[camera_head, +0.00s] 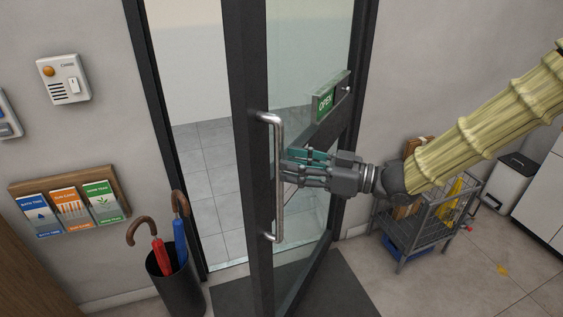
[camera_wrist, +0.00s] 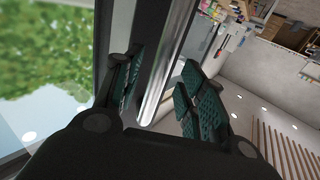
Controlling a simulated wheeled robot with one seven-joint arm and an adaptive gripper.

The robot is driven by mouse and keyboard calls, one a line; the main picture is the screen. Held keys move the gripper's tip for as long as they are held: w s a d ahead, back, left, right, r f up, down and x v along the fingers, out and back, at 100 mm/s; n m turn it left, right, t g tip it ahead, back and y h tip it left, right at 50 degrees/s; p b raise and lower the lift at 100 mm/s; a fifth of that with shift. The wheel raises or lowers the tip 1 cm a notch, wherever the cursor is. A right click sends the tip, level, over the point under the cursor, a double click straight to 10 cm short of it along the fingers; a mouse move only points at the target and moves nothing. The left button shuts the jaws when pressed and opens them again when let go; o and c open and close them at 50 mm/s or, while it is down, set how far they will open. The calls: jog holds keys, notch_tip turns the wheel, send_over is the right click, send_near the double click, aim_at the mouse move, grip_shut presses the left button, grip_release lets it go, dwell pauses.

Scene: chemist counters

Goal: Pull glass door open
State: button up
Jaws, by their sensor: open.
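The glass door (camera_head: 252,140) has a dark frame and stands ajar in its doorway, with a gap to the left of its edge. A vertical silver handle (camera_head: 279,205) is fixed to the door. My gripper (camera_head: 289,168) is at the handle from the right, at about its mid-height. In the wrist view the handle bar (camera_wrist: 168,75) runs between the two spread fingers of my gripper (camera_wrist: 162,88). The fingers look open around the bar. I cannot tell whether either finger touches it.
A dark bin (camera_head: 176,286) with umbrellas stands left of the doorway. A leaflet rack (camera_head: 120,190) and a switch panel (camera_head: 64,78) are on the left wall. A grey cart (camera_head: 432,221) stands to the right. A dark mat (camera_head: 335,288) lies by the door.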

jog(key=v, duration=0.8)
notch_tip(320, 180, down, 31)
jog(key=s+d+m+h, duration=0.1)
jog(key=s+m+h, duration=0.1)
jog(key=m+h, duration=0.75)
jog(key=s+d+f+m+g+h, duration=0.2)
jog(key=s+d+f+g+h, duration=0.1)
jog(key=s+f, duration=0.7)
jog(key=s+d+f+m+g+h, duration=0.2)
jog(key=s+d+f+g+h, duration=0.1)
jog(key=s+f, duration=0.8)
jog(key=s+g+h, duration=0.1)
jog(key=s, duration=0.4)
jog(key=shift+s, duration=0.4)
